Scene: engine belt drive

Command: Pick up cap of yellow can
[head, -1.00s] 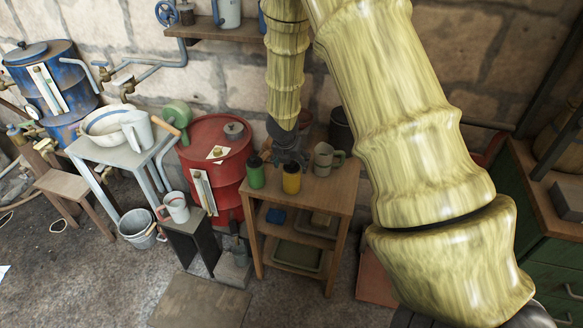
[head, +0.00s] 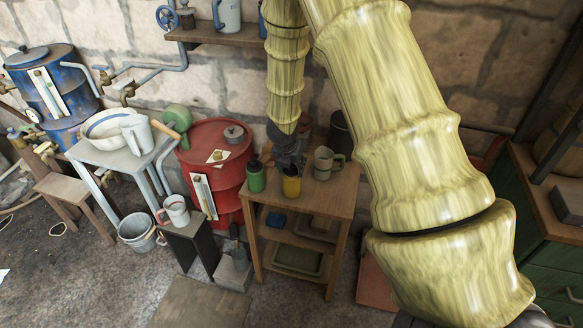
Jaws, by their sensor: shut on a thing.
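The yellow can (head: 291,187) stands on the wooden shelf table (head: 335,190). My gripper (head: 291,170) is right at the top of the yellow can, shut on its dark cap. The cap itself is mostly hidden by the dark fingers, and I cannot tell whether it is still seated on the can. The green can (head: 256,180) with a dark cap stands just to the left.
A grey-green mug (head: 323,164) stands close on the right of the yellow can. A red barrel (head: 212,142) is to the left. A dark container (head: 341,131) is behind. The lower shelf holds a blue item (head: 276,219). The table's front right top is clear.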

